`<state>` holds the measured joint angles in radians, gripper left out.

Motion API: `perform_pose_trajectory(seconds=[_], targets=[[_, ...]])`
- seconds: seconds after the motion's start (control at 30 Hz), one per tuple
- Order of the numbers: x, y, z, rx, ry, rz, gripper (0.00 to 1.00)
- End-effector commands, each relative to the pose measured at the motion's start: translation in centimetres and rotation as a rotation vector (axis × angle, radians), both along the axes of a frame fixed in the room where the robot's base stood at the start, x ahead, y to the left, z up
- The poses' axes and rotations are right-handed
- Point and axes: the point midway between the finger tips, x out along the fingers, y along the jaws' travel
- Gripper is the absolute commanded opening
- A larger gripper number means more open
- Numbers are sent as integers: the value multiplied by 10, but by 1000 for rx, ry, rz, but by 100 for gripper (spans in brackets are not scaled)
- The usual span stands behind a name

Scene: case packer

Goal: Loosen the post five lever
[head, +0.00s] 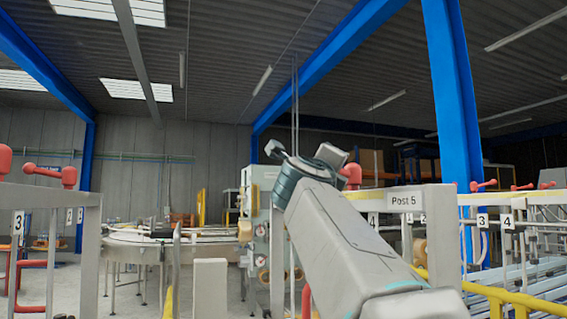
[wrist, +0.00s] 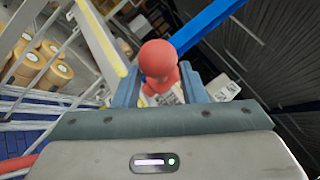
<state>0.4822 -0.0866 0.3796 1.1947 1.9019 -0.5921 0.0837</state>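The post five lever is red with a rounded knob. In the head view its red part (head: 351,174) shows just right of my gripper, on the frame by the "Post 5" label (head: 405,199); the rest is hidden behind my gripper. My gripper (head: 304,157) is raised in front of that post, its fingers apart. In the wrist view the red lever (wrist: 160,66) shows in line with the gap between the two fingers of my gripper (wrist: 161,88). I cannot tell whether either finger touches it.
Another red lever (head: 50,174) sits on a post at the left. A round conveyor table (head: 150,238) stands in the middle distance. Yellow rails (head: 500,296) and roller tracks lie at the lower right. The wrist view shows several tan rolls (wrist: 48,72) at the left.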

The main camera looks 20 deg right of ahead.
Motion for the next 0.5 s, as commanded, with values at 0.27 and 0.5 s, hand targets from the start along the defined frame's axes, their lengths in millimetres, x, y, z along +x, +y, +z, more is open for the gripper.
perform_pose_trajectory(seconds=[0.27, 0.5], targets=[[20, -15, 6, -1, 1, 1, 38], [21, -15, 6, -1, -1, 2, 38]])
